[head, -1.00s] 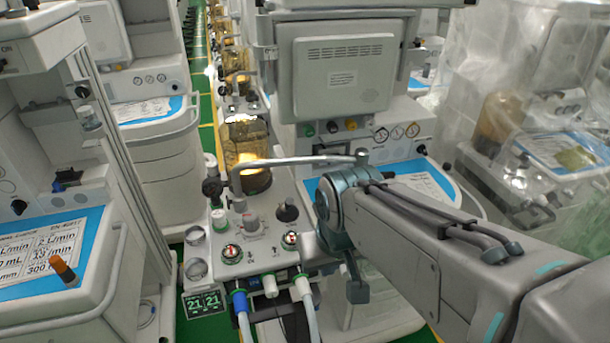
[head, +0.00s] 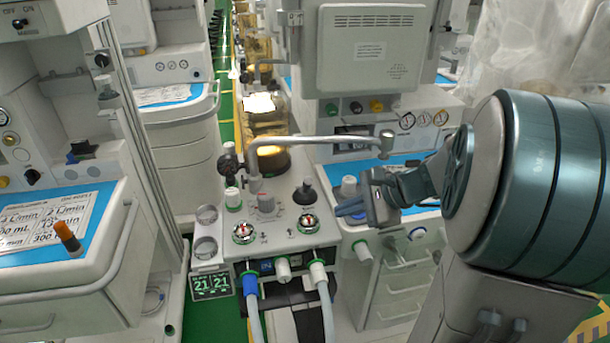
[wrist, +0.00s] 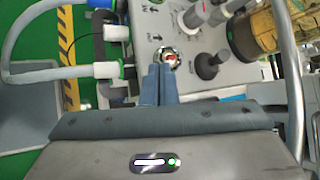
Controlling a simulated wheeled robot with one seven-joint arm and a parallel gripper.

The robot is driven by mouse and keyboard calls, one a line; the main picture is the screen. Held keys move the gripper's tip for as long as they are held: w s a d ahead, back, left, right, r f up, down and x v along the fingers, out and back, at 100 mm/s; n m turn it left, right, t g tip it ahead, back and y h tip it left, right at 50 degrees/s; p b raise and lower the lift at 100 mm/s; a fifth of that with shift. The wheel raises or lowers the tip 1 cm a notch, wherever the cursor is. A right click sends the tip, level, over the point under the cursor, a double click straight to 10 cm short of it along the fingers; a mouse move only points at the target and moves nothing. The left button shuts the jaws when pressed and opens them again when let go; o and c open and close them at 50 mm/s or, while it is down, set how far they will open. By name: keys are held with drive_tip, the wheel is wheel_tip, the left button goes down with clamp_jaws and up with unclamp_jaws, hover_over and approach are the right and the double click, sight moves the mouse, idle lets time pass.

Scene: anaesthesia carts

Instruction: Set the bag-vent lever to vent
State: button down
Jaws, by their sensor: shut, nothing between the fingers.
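The absorber panel (head: 270,228) stands in the middle of the head view. A black-knobbed lever (head: 306,192) on a dark round base rises at its right side; I take it for the bag-vent lever. Its setting cannot be read. In the wrist view the black lever (wrist: 207,66) is right of the fingertips, apart from them. My gripper (head: 345,208) is shut and empty, to the right of the lever in the head view, with fingers pointing left. In the wrist view my gripper (wrist: 161,72) points at the panel, close to a round red-and-white gauge (wrist: 171,55).
A grey knob (head: 265,203) stands left of the lever. A bent metal tube (head: 320,140) arches over the panel and also shows at right in the wrist view (wrist: 297,80). White and blue hoses (head: 322,285) leave the front. A drawer cart (head: 405,275) stands at right.

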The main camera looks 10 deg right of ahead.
sight(307, 186)
drive_tip(key=w+d+m+t, duration=0.1)
drive_tip(key=d+m, duration=0.1)
drive_tip(key=w+d+f+m+t+b, duration=0.1)
drive_tip(key=w+d+m+t, duration=0.1)
drive_tip(key=d, duration=0.1)
drive_tip(key=w+d+m+t, duration=0.1)
drive_tip(key=w+d, duration=0.1)
drive_tip(key=d, duration=0.1)
drive_tip(key=shift+d+f+m+b, duration=0.2)
drive_tip(key=shift+f+m+b, duration=0.15)
drive_tip(key=shift+m, duration=0.05)
drive_tip(key=shift+a, duration=0.1)
drive_tip(key=x, duration=0.9)
drive_tip(key=shift+w+a, duration=0.15)
drive_tip(key=w+a, duration=0.1)
drive_tip(key=w+a+r, duration=0.1)
drive_tip(key=a, duration=0.1)
drive_tip(key=shift+w+a, duration=0.2)
drive_tip(key=shift+a, duration=0.15)
drive_tip(key=shift+a, duration=0.1)
drive_tip(key=shift+r, duration=0.15)
